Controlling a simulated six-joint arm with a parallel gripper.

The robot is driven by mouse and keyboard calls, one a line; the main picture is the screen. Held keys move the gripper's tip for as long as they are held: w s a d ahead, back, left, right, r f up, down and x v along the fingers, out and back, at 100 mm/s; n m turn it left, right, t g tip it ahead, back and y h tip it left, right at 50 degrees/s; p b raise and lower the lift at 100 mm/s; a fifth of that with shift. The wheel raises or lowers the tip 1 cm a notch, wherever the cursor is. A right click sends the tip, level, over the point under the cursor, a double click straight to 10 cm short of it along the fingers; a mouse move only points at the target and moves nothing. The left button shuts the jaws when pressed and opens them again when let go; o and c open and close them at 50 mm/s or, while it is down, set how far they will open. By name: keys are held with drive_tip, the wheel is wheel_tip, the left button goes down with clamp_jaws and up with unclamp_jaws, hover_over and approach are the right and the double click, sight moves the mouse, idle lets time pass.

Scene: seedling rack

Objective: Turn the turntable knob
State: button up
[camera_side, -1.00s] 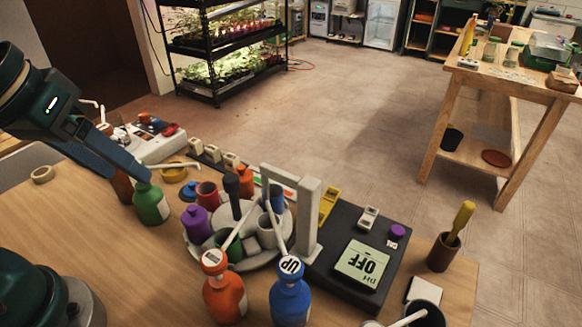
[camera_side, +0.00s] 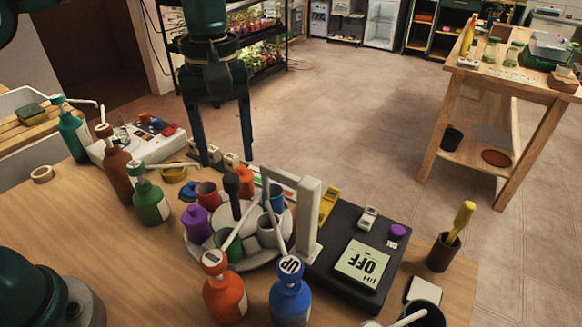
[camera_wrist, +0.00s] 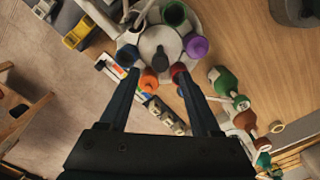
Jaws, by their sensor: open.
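The turntable (camera_side: 188,245) is a round grey-white platform on the wooden table, carrying several coloured cups and bottles. Its knob (camera_side: 231,185) is a dark upright handle at the centre; in the wrist view the knob (camera_wrist: 160,57) shows from above near the top middle. My gripper (camera_side: 226,160) points down in the side view, above and behind the turntable. Its two fingers are apart with nothing between them. In the wrist view my gripper (camera_wrist: 157,72) has its fingertips over the turntable's near edge, on either side of an orange bottle (camera_wrist: 150,79), with the knob beyond them.
A white post frame (camera_side: 309,215) stands right beside the turntable, by a black pH meter (camera_side: 362,262). An orange bottle (camera_side: 224,295) and a blue bottle (camera_side: 290,298) stand in front. Green (camera_side: 150,203) and brown (camera_side: 116,170) bottles stand left. Bare tabletop lies front left.

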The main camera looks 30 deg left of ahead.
sight(230, 177)
drive_tip(key=shift+f, duration=2.5)
clamp_jaws()
